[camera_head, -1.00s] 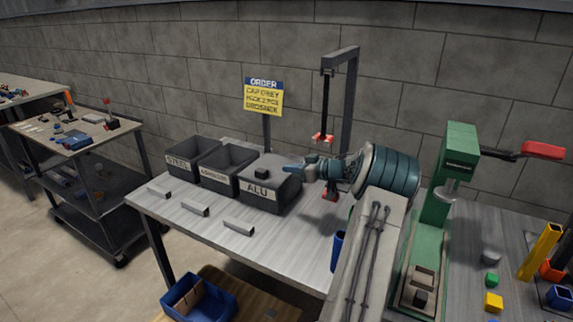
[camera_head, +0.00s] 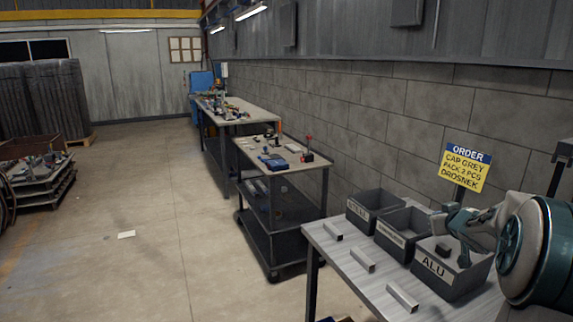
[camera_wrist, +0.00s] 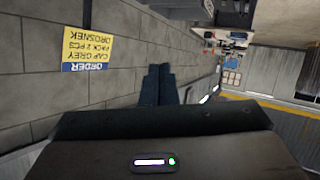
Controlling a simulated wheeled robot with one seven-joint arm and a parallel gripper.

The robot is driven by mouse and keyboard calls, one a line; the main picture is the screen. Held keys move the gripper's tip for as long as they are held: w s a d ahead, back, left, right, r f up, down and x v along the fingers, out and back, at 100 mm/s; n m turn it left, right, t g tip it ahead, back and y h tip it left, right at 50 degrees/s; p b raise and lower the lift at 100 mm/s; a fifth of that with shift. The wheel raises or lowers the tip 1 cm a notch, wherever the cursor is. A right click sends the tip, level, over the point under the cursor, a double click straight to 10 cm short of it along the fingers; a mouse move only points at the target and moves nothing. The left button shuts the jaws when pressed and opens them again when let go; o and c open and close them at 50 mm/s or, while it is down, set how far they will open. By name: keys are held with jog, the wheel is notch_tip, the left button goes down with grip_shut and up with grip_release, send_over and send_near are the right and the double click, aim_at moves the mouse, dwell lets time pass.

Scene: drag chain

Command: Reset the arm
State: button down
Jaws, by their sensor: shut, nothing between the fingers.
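My gripper (camera_wrist: 159,72) shows in the wrist view as two dark teal fingers lying together, with nothing between them. In the head view my teal and grey arm enters from the right, and its far end is in front of or over the bin marked ALU (camera_head: 440,283). The exact height above the bin is hard to tell. A small dark block (camera_head: 443,249) shows in the ALU bin's opening.
Two more grey bins stand in a row, the middle one (camera_head: 391,246) and the far one (camera_head: 360,221). Small metal bars (camera_head: 402,298) lie along the table edge. A yellow order sign (camera_head: 462,172) rises behind. A dark cart (camera_head: 280,215) stands left; open floor lies beyond.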

jog(key=s+a+f+g, duration=0.2)
jog(key=s+a+g, duration=0.1)
jog(key=s+a, duration=0.6)
jog(key=s+a+f+g+y, duration=0.1)
jog(key=s+a+g, duration=0.3)
jog(key=s+a, duration=0.5)
jog(key=s+a+f+m+g+y, duration=0.1)
jog(key=s+a+f+g, duration=0.2)
jog(key=s+a, duration=0.6)
jog(key=s+f, duration=0.1)
jog(key=s, duration=0.7)
jog(key=shift+s+a, duration=0.1)
